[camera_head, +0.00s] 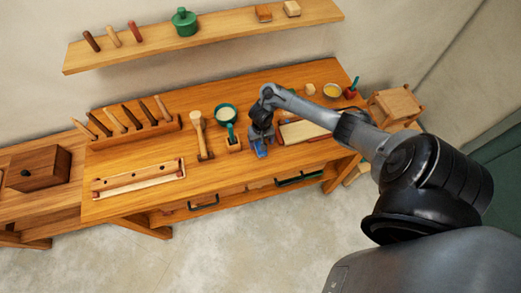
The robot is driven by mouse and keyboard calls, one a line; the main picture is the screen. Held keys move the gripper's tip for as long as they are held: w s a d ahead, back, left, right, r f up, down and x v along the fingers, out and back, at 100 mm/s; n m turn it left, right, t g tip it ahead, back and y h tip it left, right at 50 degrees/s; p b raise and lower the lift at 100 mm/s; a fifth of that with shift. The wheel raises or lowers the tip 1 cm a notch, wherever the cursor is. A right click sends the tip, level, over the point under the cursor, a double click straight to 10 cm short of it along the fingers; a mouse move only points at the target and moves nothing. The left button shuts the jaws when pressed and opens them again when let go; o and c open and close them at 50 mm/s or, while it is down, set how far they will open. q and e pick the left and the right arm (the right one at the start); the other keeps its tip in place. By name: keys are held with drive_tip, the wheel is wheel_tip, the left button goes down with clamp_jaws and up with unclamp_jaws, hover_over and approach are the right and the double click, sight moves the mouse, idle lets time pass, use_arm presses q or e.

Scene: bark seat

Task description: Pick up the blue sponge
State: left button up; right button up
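The blue sponge (261,152) shows as a small blue patch near the front edge of the wooden workbench (225,178), partly hidden by my gripper. My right gripper (260,143) points down from above, with its fingers at the sponge. The view is too small to tell whether the fingers are apart or closed on it, or whether the sponge rests on the bench. My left gripper is not in view.
A small wooden block with a green top (232,138) and a mallet (200,136) stand left of my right gripper. A green bowl (225,114) is behind them. A pale board (302,131) lies to the right. The bench front between the sponge and the wooden rack (138,179) is clear.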

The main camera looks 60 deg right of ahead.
drive_tip(key=f, duration=0.2)
drive_tip(key=f+b, duration=0.1)
drive_tip(key=f, duration=0.1)
drive_tip(key=shift+w+d+f, duration=0.1)
drive_tip(key=shift+w+f, duration=0.1)
drive_tip(key=shift+f+b, duration=0.35)
drive_tip(key=shift+f, duration=0.15)
drive_tip(key=shift+c, duration=0.2)
drive_tip(key=c, duration=1)
drive_tip(key=shift+r, duration=0.15)
